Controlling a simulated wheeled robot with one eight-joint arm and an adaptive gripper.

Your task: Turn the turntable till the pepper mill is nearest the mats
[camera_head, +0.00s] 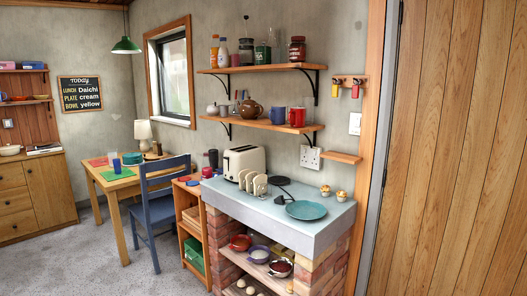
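A wooden table (126,187) stands at the left. On it lie a red mat (97,161) and a green mat (115,174). At the table's far right, by the lamp, is a low round brown thing (157,156) that may be the turntable, with a small upright thing (155,148) on or behind it. These are too small to tell, and I cannot make out which thing is the pepper mill. My gripper is not in view.
A blue chair (158,206) stands at the table's near right side. A blue cup (117,165) and a lamp (143,133) are on the table. A brick plinth (227,216) with a toaster (244,161) stands right. Grey carpet (95,255) is open in front.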

